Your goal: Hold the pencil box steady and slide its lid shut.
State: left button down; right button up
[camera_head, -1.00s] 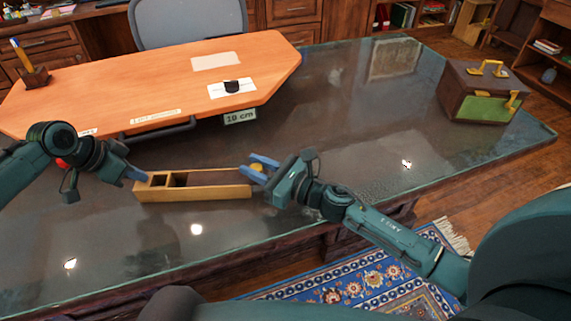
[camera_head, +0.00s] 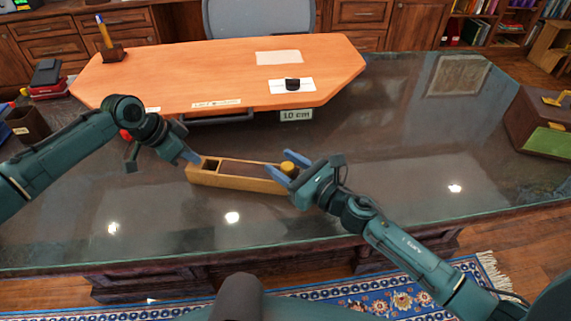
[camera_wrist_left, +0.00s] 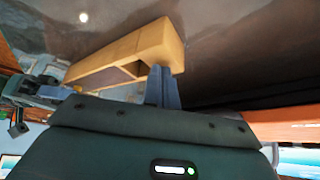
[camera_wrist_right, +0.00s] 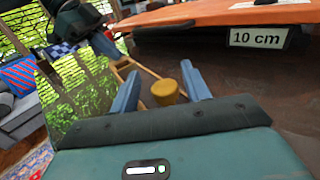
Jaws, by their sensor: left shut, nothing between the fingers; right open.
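The pencil box (camera_head: 235,182) is a long, light wooden box on the dark glossy desk. A dark opening (camera_head: 212,164) shows near its left end, with a long brown surface right of it; I cannot tell how much of this is lid. A round yellow knob (camera_head: 288,168) is at the box's right end. My left gripper (camera_head: 192,157) is shut and empty at the left end; its fingers (camera_wrist_left: 163,86) appear against or just before the end wall. My right gripper (camera_head: 294,170) is open, its fingers on either side of the knob (camera_wrist_right: 165,92).
A dark case (camera_head: 540,115) is at far right. The desk in front of the box is clear.

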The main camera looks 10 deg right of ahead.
pick_arm(q)
jog(key=shift+s+f, duration=0.25)
jog(key=shift+f, duration=0.2)
pick_arm(e)
jog(key=v, duration=1.2)
jog(key=shift+s, duration=0.1)
pick_arm(q)
jog(key=r+p, duration=0.6)
jog(key=shift+w+r, duration=0.25)
jog(key=shift+r, duration=0.05)
pick_arm(e)
notch_tip(320, 180, up, 6)
jog(key=shift+f, duration=0.1)
